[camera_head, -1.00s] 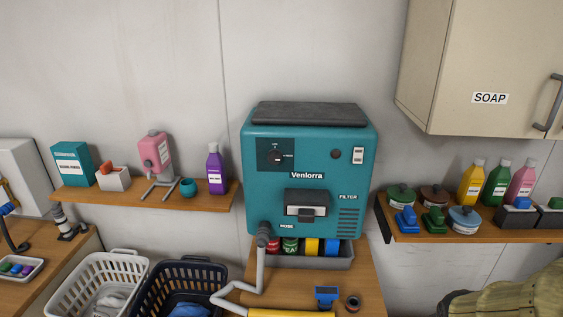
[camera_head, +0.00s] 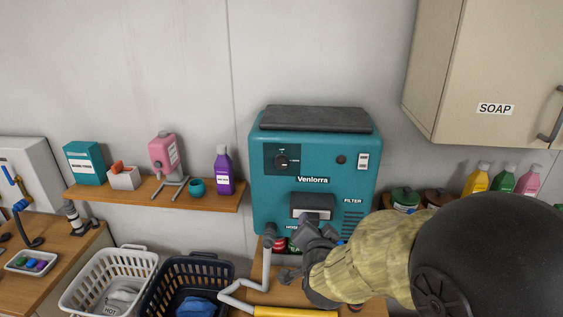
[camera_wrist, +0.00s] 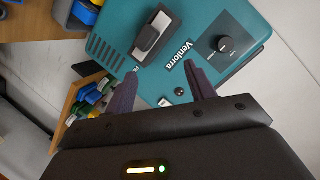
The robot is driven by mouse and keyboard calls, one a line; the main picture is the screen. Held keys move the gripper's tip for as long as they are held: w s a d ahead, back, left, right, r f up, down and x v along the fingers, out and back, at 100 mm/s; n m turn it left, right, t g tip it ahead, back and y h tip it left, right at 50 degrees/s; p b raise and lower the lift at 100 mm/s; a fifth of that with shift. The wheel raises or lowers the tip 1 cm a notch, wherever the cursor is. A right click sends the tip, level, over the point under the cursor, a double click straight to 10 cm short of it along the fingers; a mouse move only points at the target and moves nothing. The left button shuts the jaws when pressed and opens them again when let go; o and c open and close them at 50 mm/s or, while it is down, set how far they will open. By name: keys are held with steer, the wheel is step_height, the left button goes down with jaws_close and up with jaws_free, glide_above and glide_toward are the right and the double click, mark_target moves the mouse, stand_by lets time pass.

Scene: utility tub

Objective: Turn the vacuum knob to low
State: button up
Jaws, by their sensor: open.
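The teal Venlorra vacuum unit (camera_head: 345,190) stands against the wall at the middle of the head view. Its round black knob (camera_head: 281,161) sits on a dark panel at the upper left of its front. The marks around the knob are too small to read surely. The knob also shows in the wrist view (camera_wrist: 223,44), at the upper right, uncovered. My gripper (camera_head: 308,233) is in front of the unit's lower front, below and right of the knob, apart from it. In the wrist view my gripper (camera_wrist: 161,88) has its two fingers spread with nothing between them.
A grey hose (camera_head: 266,265) hangs from the unit's lower left. A dark latch (camera_head: 312,205) juts from its front. Left is a shelf (camera_head: 150,195) with bottles, above a white basket (camera_head: 105,280) and a dark basket (camera_head: 190,270). A soap cabinet (camera_head: 490,60) hangs at upper right.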

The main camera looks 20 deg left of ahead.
steer(key=s+a+r+m+t+y, duration=0.1)
steer(key=s+a+r+m+t, duration=0.1)
steer(key=a+r, duration=0.4)
steer(key=shift+s+a+r+t+p, duration=0.2)
steer(key=shift+s+a+t+p, duration=0.2)
steer(key=shift+a+t, duration=0.4)
steer(key=shift+w, duration=0.2)
steer(key=p, duration=0.9)
glide_toward(281, 164)
steer(key=x, duration=0.7)
steer(key=shift+w, duration=0.4)
steer(key=shift+w+a, duration=0.2)
steer(key=shift+w, duration=0.3)
steer(key=shift+f, duration=0.1)
